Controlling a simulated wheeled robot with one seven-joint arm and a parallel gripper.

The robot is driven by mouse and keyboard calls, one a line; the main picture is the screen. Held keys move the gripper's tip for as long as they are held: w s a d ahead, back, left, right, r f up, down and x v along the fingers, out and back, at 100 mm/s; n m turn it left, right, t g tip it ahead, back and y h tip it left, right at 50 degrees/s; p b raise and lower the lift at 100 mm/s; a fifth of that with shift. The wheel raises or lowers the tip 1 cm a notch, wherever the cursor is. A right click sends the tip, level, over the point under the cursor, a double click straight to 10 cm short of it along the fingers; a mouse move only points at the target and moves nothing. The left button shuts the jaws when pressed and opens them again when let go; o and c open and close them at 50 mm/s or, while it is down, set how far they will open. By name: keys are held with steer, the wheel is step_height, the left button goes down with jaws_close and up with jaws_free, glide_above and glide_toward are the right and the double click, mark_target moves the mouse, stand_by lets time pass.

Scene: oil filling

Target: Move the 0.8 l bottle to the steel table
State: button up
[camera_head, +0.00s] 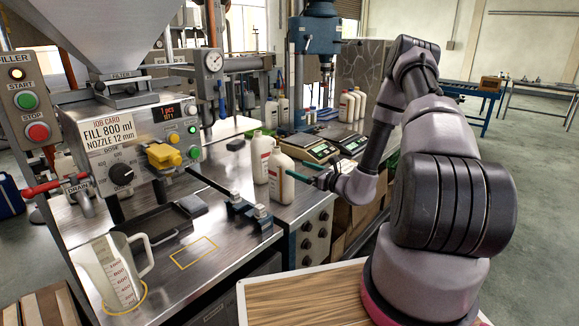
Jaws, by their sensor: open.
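Two white bottles with red-and-white labels stand upright side by side on the steel surface near the picture's middle: a rear bottle (261,152) and a front bottle (279,181). Their sizes cannot be read, so I cannot tell which is the 0.8 l one. My gripper (294,175) is open at the right side of the front bottle, with a teal finger reaching along it. Whether it touches the bottle cannot be told. The steel table (228,228) extends from the filling machine to these bottles.
A filling machine (125,150) stands at the left, with a clear measuring jug (116,277) below it. Two scales (305,149) and several other bottles (351,105) stand behind. A yellow-outlined square (195,252) is bare.

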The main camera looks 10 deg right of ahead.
steer(key=s+a+r+n+g+y, duration=0.1)
steer(key=s+a+r+n+g, duration=0.3)
steer(key=r, duration=0.3)
steer(key=s+a+r+n+g+y, duration=0.1)
steer(key=s+a+r+n+g, duration=0.2)
steer(key=s+r+n+g, duration=0.35)
steer(key=s+a+r+n+g+y, duration=0.1)
steer(key=s+a+r+n+g, duration=0.2)
steer(key=s+r+n, duration=0.4)
steer(key=s+d+r+n+t+h, duration=0.3)
steer(key=s+d+r+h, duration=0.2)
steer(key=s+r, duration=0.2)
steer(key=s+d+r+n+t+h, duration=0.3)
steer(key=s+d+r+n+h, duration=0.1)
steer(key=s+r, duration=0.4)
steer(key=d+h, duration=0.1)
steer(key=h, duration=0.1)
steer(key=shift+r+h, duration=0.3)
steer(key=shift+r, duration=0.05)
